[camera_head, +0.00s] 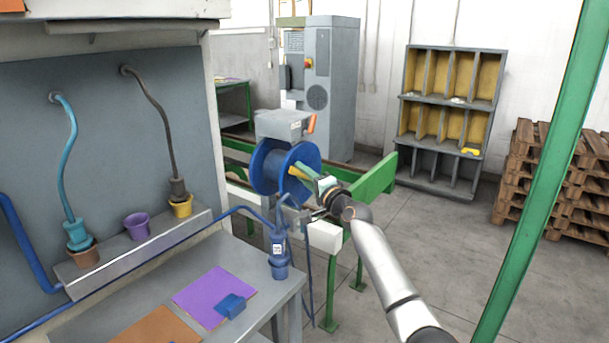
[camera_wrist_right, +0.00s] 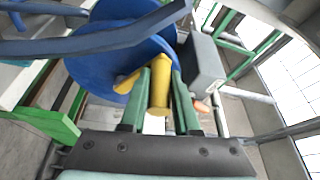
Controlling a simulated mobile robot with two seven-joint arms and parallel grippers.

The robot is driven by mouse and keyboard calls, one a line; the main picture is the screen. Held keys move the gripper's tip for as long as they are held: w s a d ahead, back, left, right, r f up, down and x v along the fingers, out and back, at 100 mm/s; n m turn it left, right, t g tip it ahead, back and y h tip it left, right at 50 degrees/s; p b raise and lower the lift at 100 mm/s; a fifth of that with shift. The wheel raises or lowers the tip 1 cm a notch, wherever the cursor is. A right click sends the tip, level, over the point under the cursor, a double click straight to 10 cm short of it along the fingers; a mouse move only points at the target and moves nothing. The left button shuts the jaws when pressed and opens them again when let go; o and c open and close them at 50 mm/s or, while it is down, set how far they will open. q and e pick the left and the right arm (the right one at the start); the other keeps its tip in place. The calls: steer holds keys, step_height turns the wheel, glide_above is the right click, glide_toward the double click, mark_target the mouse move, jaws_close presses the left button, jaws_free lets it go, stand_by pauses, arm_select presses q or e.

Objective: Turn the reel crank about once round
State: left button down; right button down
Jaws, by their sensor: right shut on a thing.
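The blue reel (camera_head: 272,166) stands beyond the workbench's right end, below a grey box (camera_head: 284,125) with an orange lever. My right gripper (camera_head: 306,174) reaches the reel's right face from the lower right. In the right wrist view, my right gripper (camera_wrist_right: 162,95) has its two green fingers shut on the yellow crank handle (camera_wrist_right: 160,86), one finger on each side. The yellow crank arm (camera_wrist_right: 127,82) runs from the handle toward the reel (camera_wrist_right: 112,60). In the head view the crank (camera_head: 295,172) is partly hidden by the fingers. My left gripper is not in view.
A blue connector (camera_head: 279,262) stands at the bench's right corner, with a blue cable running left. The bench holds a purple sheet (camera_head: 214,297) and an orange sheet (camera_head: 157,328). A green frame (camera_head: 376,180) stands behind my right wrist.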

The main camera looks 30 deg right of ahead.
steer(key=shift+w+a+r, duration=0.1)
steer(key=shift+a+r, duration=0.15)
steer(key=shift+a, duration=0.1)
steer(key=c, duration=0.7)
jaws_free()
steer(key=shift+a, duration=0.1)
steer(key=shift+o, duration=0.2)
steer(key=shift+f, duration=0.35)
steer(key=s, duration=1.2)
steer(key=shift+s+f, duration=0.15)
steer(key=shift+s, duration=0.25)
